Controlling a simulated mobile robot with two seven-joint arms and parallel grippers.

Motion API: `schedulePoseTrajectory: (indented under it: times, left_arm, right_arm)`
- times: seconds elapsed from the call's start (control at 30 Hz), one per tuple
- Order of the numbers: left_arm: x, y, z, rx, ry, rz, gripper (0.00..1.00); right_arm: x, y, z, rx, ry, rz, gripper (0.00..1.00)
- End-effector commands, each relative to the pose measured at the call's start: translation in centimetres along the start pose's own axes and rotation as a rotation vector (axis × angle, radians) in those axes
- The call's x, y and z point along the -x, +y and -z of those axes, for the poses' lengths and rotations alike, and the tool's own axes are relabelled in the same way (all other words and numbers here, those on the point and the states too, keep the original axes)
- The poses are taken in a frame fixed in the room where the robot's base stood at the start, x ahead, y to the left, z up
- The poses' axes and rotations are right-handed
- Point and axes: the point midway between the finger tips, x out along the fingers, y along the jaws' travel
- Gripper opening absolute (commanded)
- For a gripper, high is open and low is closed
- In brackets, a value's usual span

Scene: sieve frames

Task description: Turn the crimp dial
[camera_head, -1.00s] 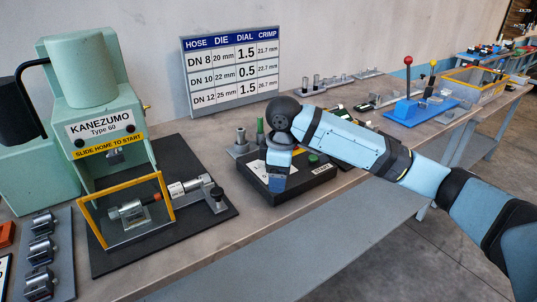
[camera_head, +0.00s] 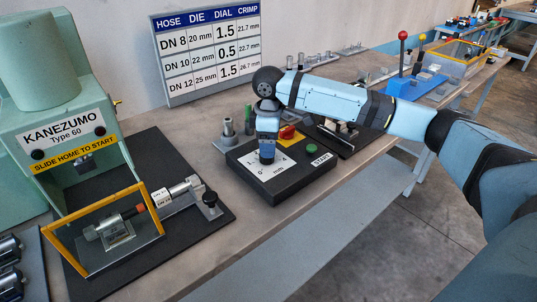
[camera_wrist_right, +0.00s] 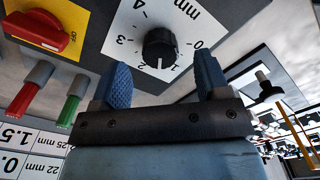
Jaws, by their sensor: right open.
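The crimp dial (camera_wrist_right: 160,45) is a round black knob with a white pointer on a white scale marked in mm. It shows in the right wrist view; the pointer faces the low numbers, around 1 to 2. In the head view my gripper hides the knob, and part of its white scale (camera_head: 275,171) shows on the dark control box (camera_head: 285,188). My right gripper (camera_head: 267,160) points down over that scale. In the right wrist view its open fingers (camera_wrist_right: 163,82) have the knob ahead of the gap, with nothing held. My left gripper is out of view.
The box carries a red switch (camera_head: 288,132) on yellow and a green START button (camera_head: 311,149). Green and grey posts (camera_head: 228,128) stand behind it. A chart (camera_head: 208,52) lists dial 1.5, 0.5 and 1.5. The green press (camera_head: 70,130) with a yellow-framed guard (camera_head: 60,247) stands left.

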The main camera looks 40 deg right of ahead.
Motion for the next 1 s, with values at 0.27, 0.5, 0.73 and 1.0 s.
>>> schedulePoseTrajectory:
  times: [0.27,0.5,0.73,1.0]
  left_arm:
    - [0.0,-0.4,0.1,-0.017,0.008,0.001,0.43]
    - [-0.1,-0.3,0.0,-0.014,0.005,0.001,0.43]
    - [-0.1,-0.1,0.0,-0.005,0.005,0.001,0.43]
    - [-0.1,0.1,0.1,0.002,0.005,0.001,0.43]
  right_arm:
    - [-3.5,0.0,0.0,0.0,-0.001,0.0,0.69]
    - [-3.9,0.0,0.0,0.0,0.0,-0.001,0.69]
    - [-3.9,0.0,0.0,0.0,0.0,-0.001,0.43]
    - [-3.8,0.0,0.0,0.003,0.0,0.0,0.19]
